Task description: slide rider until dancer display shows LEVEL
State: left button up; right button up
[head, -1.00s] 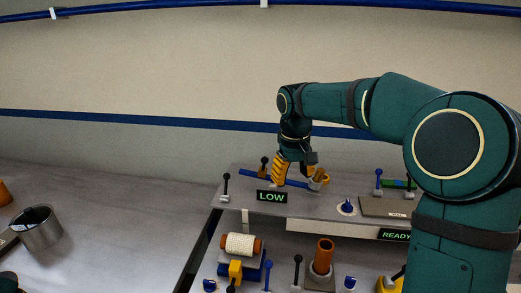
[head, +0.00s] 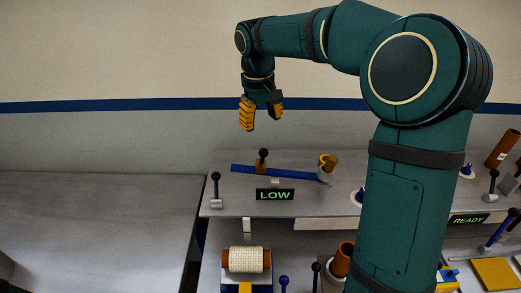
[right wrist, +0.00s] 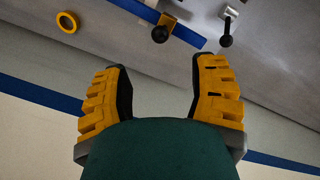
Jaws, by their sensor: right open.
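The rider (head: 261,166), an orange block with a black ball knob, sits on a blue beam (head: 294,172) left of the beam's middle. The rider also shows at the top of the right wrist view (right wrist: 166,22). The dancer display (head: 275,195) reads LOW in green on black. My right gripper (head: 261,122) is open and empty, with orange ribbed fingers, in the air above the rider and apart from it. In the right wrist view its spread fingers (right wrist: 160,65) hold nothing. My left gripper is not in view.
A black-knobbed lever (head: 216,188) stands at the shelf's left edge. A white spool (head: 246,260) is below, and a READY display (head: 468,219) is at right. The left table (head: 90,220) is mostly clear.

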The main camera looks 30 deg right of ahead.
aim_at(263, 149)
jog(key=f, duration=1.1)
jog(key=shift+w+d+f+b, duration=0.1)
jog(key=shift+d+f+b, duration=0.2)
jog(key=shift+d+f, duration=0.1)
jog(key=shift+c, duration=0.3)
grip_shut()
